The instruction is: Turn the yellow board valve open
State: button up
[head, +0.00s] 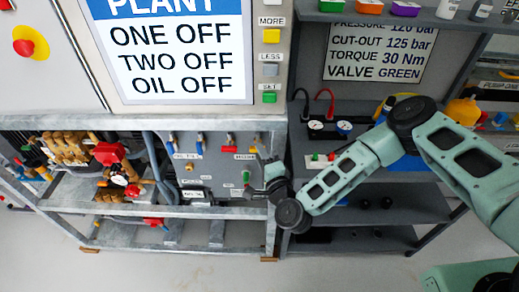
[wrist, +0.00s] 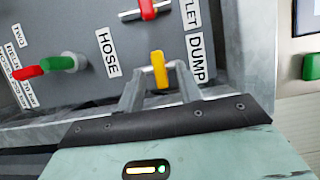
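The yellow board valve (wrist: 159,70) is a short yellow handle on the grey board, next to a DUMP label (wrist: 196,60). In the wrist view it stands roughly upright between my two fingertips. My gripper (wrist: 158,85) is open, with one finger on each side of the handle and a visible gap on both sides. Whether either finger touches it I cannot tell. In the head view my gripper (head: 264,158) is at the right end of the board, and the yellow valve (head: 259,144) shows small just beyond it.
A red-handled valve (wrist: 147,8) and a HOSE label (wrist: 108,52) are close by. A red and green handle (wrist: 45,66) is further left. A metal frame post (head: 274,150) stands right beside the board. A shelf rack (head: 370,215) is to the right.

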jog(key=shift+x, duration=0.8)
grip_shut()
jog(key=n+g+h+p, duration=0.1)
jog(key=n+h, duration=0.1)
jog(key=n, duration=0.2)
jog(key=n+g+h+p, duration=0.1)
jog(key=n+h+p, duration=0.1)
jog(key=n, duration=0.2)
jog(key=n+g+h+p, duration=0.1)
jog(key=n+h, duration=0.1)
jog(key=n, duration=0.3)
jog(key=shift+a+r+h+p, duration=0.25)
jog(key=shift+r+h+p, duration=0.05)
jog(key=shift+n, duration=0.3)
